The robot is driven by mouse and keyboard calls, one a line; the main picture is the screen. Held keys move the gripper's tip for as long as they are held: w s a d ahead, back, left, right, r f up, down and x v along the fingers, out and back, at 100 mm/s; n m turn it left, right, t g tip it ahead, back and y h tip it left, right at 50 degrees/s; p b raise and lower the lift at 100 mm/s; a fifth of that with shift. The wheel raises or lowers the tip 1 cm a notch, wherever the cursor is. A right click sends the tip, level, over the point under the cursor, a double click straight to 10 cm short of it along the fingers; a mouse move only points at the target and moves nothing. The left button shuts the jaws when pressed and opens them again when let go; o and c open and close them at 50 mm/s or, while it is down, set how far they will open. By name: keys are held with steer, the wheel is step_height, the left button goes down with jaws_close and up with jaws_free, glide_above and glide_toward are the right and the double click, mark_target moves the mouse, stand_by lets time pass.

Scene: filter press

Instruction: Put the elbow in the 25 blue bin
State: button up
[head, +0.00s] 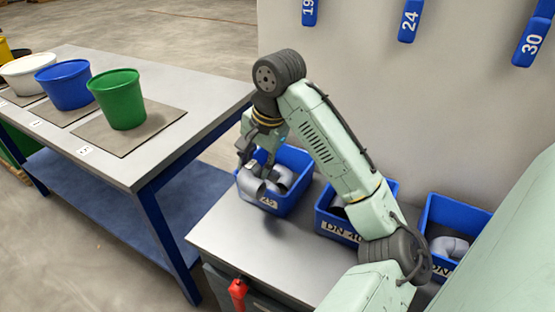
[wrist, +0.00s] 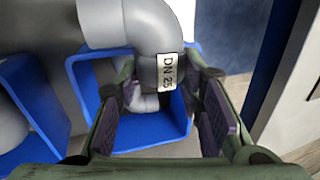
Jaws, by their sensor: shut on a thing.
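The grey elbow (head: 249,184) with a "DN 25" label (wrist: 168,72) is in my gripper (head: 254,155). In the wrist view, my gripper's fingers (wrist: 160,92) are on either side of the elbow's labelled end. The elbow is at the left front edge of the blue bin (head: 288,207), whose label reads 25. The wrist view shows this bin (wrist: 184,135) below the elbow. Other grey fittings (head: 283,177) lie in the bin. I cannot tell whether the elbow touches the bin or them.
The DN 40 blue bin (head: 329,223) and another blue bin (head: 431,215) stand to the right on the grey bench (head: 235,240). A table (head: 175,140) at left bears green (head: 119,100), blue (head: 64,84) and white (head: 25,74) buckets. Blue numbered tags hang on the wall.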

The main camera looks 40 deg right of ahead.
steer(key=w+d, duration=0.1)
steer(key=d, duration=0.2)
steer(key=w+d+f+p, duration=0.1)
steer(key=d, duration=0.2)
steer(key=w+d+f, duration=0.1)
steer(key=d, duration=0.3)
steer(key=shift+w+p, duration=0.25)
steer(key=shift+p, duration=0.1)
step_height(320, 180, down, 4)
steer(key=shift+r+p, duration=0.2)
steer(key=shift+p, duration=0.2)
steer(key=shift+w+d+f+p, duration=0.15)
steer(key=shift+f+p, duration=0.15)
steer(key=shift+f, duration=0.4)
steer(key=shift+f, duration=0.15)
steer(key=o, duration=1.2)
steer(key=shift+c, duration=0.2)
